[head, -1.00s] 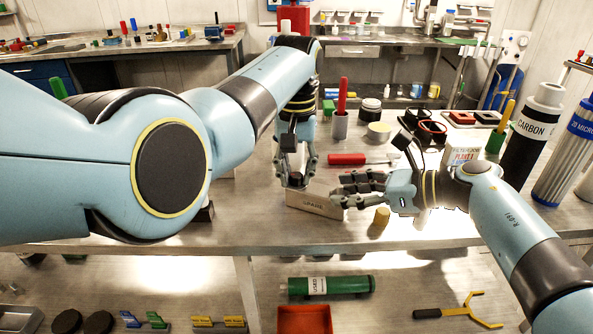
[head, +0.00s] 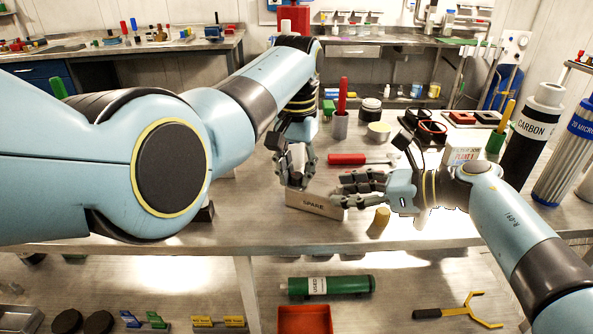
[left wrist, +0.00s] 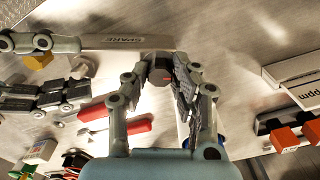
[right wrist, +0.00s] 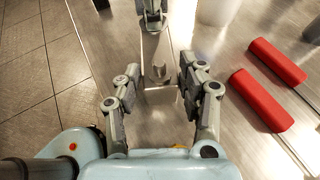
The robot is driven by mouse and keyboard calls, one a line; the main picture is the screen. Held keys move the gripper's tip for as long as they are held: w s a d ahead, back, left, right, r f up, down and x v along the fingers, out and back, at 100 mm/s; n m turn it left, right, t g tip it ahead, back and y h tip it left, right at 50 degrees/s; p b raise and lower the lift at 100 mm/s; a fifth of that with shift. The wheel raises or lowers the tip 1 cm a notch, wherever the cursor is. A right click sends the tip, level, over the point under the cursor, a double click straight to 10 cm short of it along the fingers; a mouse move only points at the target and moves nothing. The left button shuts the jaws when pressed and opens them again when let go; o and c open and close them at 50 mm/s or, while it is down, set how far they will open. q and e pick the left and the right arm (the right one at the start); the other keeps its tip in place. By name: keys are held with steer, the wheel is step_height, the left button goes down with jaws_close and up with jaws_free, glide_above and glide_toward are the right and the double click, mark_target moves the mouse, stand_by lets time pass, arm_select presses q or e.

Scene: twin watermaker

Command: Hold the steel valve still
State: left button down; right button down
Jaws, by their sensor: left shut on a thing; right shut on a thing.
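A small steel piece, which I take for the steel valve, shows between the fingers of my right gripper (right wrist: 162,92) in the right wrist view (right wrist: 186,78). In the left wrist view a steel piece (left wrist: 82,67) also shows near that gripper, beside the block marked SPARE (left wrist: 125,41). My right gripper (head: 342,188) points left in the head view, its fingertips by the right end of the SPARE block (head: 312,204). My left gripper (head: 296,178) points down over that block's left end. It is shut on a dark faceted piece with a red mark (left wrist: 161,75). Fingers hide much of both held things.
A red-handled tool (head: 347,159) lies behind the grippers, with a red-handled item in a cup (head: 341,122) beyond. A CARBON cylinder (head: 532,132) stands at right. The front right tabletop is mostly clear.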

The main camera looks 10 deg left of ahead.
mark_target(297, 174)
arm_select(q)
steer(key=c, duration=1.1)
jaws_free()
arm_select(e)
steer(key=shift+d, duration=0.1)
arm_select(q)
step_height(297, 174, up, 12)
steer(key=shift+f, duration=0.1)
arm_select(e)
steer(key=c, duration=0.7)
jaws_free()
